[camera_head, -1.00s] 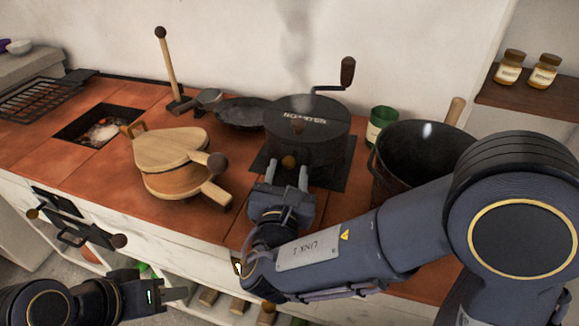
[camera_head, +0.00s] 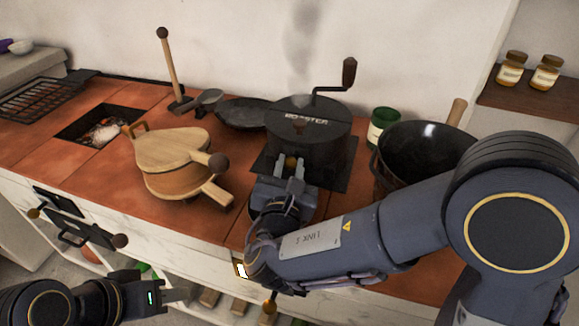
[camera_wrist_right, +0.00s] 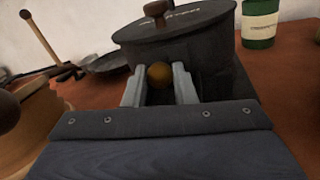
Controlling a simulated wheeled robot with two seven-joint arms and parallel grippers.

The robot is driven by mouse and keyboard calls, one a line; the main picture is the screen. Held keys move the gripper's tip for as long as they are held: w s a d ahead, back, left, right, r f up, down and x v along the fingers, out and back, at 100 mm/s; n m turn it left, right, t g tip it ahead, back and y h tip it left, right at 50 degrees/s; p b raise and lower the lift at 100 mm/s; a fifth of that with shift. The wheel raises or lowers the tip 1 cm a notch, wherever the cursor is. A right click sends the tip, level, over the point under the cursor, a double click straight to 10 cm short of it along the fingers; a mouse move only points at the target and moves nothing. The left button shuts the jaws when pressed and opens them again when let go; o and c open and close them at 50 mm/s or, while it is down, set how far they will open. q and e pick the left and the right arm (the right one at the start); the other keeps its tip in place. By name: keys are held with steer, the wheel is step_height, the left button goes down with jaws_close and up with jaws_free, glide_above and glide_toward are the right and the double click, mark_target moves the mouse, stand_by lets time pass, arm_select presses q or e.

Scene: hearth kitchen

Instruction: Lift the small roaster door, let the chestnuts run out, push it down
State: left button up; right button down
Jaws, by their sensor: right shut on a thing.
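The black roaster (camera_head: 306,128), a drum with a lid and a side crank (camera_head: 347,75), stands on a dark plate on the tiled counter. A small round brass-brown knob (camera_head: 291,163) is on its front, and it also shows in the right wrist view (camera_wrist_right: 159,75). My right gripper (camera_head: 290,170) is shut on this knob, with a finger on each side of it. The small door behind the knob is hidden by the gripper, and no chestnuts show. My left gripper (camera_head: 180,294) is low at the front left, away from the roaster; its jaw state is unclear.
Wooden bellows (camera_head: 175,155) lie left of the roaster. A black bucket (camera_head: 420,150) and a green tin (camera_head: 382,128) stand at its right. A dark pan (camera_head: 243,113) is behind. An ember pit (camera_head: 98,128) is further left. Steam rises above the roaster.

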mark_target(290, 166)
step_height(290, 166, up, 5)
steer(key=p, duration=0.3)
steer(key=shift+f, duration=0.2)
steer(key=c, duration=1.2)
jaws_free()
steer(key=shift+s, duration=0.1)
steer(key=s+a, duration=0.1)
steer(key=s, duration=0.6)
steer(key=shift+s, duration=0.3)
steer(key=shift+f, duration=0.1)
